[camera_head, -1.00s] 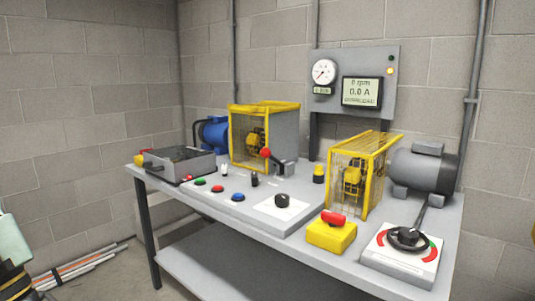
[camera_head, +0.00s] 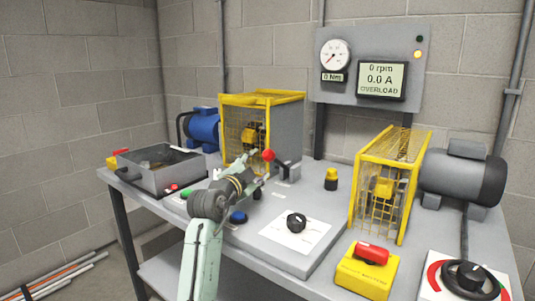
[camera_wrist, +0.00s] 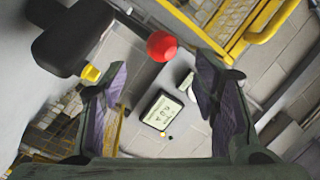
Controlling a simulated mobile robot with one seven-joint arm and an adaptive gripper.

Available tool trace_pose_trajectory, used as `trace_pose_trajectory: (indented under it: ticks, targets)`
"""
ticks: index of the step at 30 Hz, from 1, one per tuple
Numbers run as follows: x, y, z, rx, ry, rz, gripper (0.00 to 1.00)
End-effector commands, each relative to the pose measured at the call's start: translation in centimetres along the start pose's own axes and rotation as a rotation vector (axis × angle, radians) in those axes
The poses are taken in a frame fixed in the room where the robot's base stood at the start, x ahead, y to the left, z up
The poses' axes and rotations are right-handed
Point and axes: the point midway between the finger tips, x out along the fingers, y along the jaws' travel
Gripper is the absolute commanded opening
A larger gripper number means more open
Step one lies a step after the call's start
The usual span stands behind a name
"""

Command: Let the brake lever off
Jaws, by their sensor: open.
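The brake lever, a dark handle with a red ball knob (camera_head: 268,155), stands on the bench beside the far yellow cage. In the wrist view the red knob (camera_wrist: 162,46) shows near the top, between the lines of the two fingers. My gripper (camera_head: 252,165) is just left of the knob in the head view, partly hidden by my own wrist. In the wrist view my gripper (camera_wrist: 160,88) is open with nothing between its fingers. I cannot tell how near the fingertips are to the knob.
A wall panel display (camera_head: 381,80) reads 0 rpm, 0.0 A, OVERLOAD, with an amber lamp lit. The far cage (camera_head: 235,120) and near cage (camera_head: 385,190) flank the lever. A black knob (camera_head: 296,222) and a red button on a yellow box (camera_head: 366,278) are nearer.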

Motion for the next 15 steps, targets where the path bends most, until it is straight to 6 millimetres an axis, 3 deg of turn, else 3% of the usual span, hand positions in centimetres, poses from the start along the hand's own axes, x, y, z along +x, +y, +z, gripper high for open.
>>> trace_pose_trajectory:
  ticks: [15]
  targets:
    - [8.7,-0.4,-0.2,-0.002,0.0,-0.004,0.55]
